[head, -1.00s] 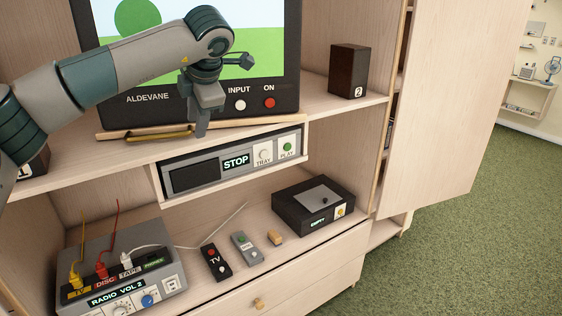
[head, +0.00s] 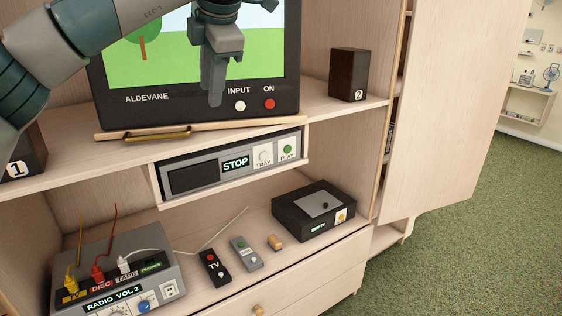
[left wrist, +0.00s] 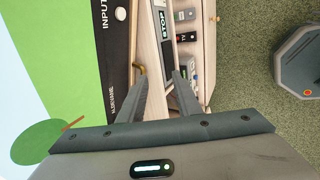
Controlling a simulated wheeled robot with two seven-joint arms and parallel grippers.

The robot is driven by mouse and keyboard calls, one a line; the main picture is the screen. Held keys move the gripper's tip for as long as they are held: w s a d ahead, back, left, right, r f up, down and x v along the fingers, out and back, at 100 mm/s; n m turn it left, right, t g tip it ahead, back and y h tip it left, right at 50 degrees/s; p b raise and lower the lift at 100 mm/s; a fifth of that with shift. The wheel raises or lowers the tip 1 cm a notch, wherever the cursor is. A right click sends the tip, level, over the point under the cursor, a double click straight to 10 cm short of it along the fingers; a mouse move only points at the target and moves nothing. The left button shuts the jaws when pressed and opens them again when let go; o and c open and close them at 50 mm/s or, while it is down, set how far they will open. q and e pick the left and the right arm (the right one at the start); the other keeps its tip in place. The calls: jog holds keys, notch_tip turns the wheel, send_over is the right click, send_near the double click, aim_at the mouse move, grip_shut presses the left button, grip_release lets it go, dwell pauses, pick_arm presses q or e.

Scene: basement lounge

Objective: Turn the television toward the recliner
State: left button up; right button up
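The television (head: 185,107), marked ALDEVANE, stands on a pale wooden board (head: 225,125) on the cabinet's upper shelf. A brass handle (head: 158,132) is on the board's front edge. The television also shows in the left wrist view (left wrist: 113,60), and the brass handle (left wrist: 140,70) shows there near the fingers. My left gripper (head: 215,98) is in front of the screen's lower right part, above and to the right of the handle. Its two fingers (left wrist: 164,76) are apart with nothing between them. My right gripper and the recliner are not in the head view.
Speaker 2 (head: 347,75) stands right of the television and speaker 1 (head: 24,158) at the left. A disc player (head: 215,176) sits just below the shelf. A radio (head: 158,267), remotes (head: 214,267) and a black box (head: 300,224) are lower. An open cabinet door (head: 455,100) stands right.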

pick_arm(q)
jog(key=d+f+m+g+h, duration=0.1)
jog(key=d+f+g+h, duration=0.3)
jog(key=d+f, duration=0.9)
jog(key=shift+s+d+f+m+h, duration=0.3)
jog(key=shift+f+h, duration=1.1)
jog(key=shift+f, duration=0.3)
